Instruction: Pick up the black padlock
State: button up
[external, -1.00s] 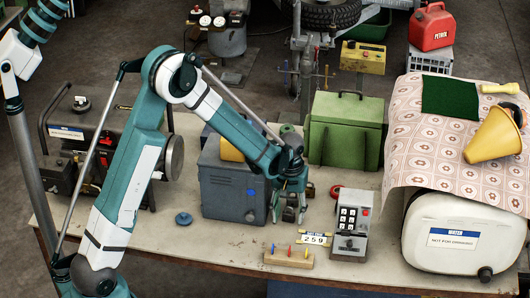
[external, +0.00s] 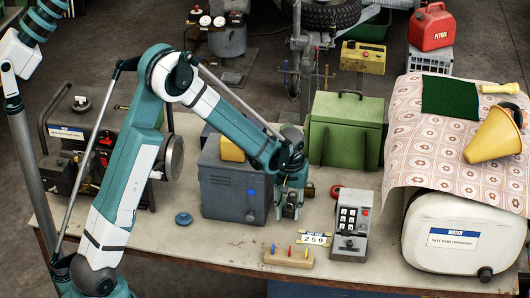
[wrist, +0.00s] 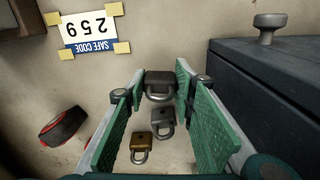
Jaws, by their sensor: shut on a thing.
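The black padlock (wrist: 160,80) sits between the far ends of my gripper's green pads in the wrist view, its shackle toward the camera. My gripper (wrist: 160,74) is shut on it. Whether the padlock touches the bench is hard to tell. A grey padlock (wrist: 162,122) and a brass padlock (wrist: 140,143) lie on the bench nearer the camera in that view, seen between the pads. In the external view my gripper (external: 289,212) points down just right of the grey metal box, and its fingers largely hide the padlocks.
The grey box (external: 225,185) stands close beside my gripper. A safe-code card (external: 314,239), a keypad box (external: 350,222) and a wooden peg block (external: 289,256) are in front and to the right. A red-rimmed round thing (wrist: 62,128) lies left in the wrist view.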

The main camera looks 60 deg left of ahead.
notch_tip(320, 180, up, 8)
jog(key=shift+r+p, duration=0.15)
jog(key=shift+p, duration=0.2)
dwell(0.7)
